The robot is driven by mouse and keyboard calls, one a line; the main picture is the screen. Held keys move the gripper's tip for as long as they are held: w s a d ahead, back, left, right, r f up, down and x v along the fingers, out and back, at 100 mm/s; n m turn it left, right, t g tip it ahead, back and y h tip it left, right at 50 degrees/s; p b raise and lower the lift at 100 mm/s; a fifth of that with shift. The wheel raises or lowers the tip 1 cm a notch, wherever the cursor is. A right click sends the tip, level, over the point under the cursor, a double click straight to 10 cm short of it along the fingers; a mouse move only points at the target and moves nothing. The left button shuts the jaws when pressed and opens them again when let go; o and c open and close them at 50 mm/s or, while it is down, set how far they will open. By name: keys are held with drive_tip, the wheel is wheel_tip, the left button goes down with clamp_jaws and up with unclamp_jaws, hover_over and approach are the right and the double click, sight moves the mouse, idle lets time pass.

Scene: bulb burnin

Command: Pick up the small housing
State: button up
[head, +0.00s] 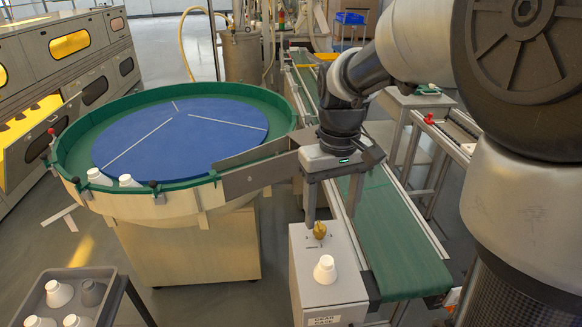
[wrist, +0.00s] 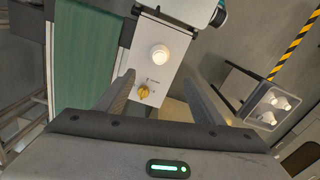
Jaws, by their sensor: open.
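A small white housing (head: 325,270) stands upright on top of a light grey control box (head: 301,262), in front of a yellow knob. It also shows in the wrist view (wrist: 160,54), just beyond the fingertips and between their lines. My gripper (head: 331,216) is open and empty, pointing down above the back part of the box, behind and above the housing. In the wrist view my fingers (wrist: 159,78) are spread wide with nothing between them. Similar white housings sit in a grey tray (head: 112,284) at lower left, and two lie on the round turntable's green rim (head: 78,152).
The yellow knob (head: 320,230) sticks up from the box close to my fingers. A green conveyor belt (head: 400,250) runs along the box's right side. The turntable's metal chute (head: 258,170) reaches in from the left. Open floor lies between tray and box.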

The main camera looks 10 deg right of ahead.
sight(326, 260)
wheel_tip(326, 260, down, 16)
drive_tip(key=b, duration=0.5)
drive_tip(key=shift+f, duration=0.2)
drive_tip(key=shift+d, duration=0.1)
drive_tip(key=shift+r, duration=0.1)
drive_tip(key=shift+c, duration=0.2)
drive_tip(key=c, duration=1.1)
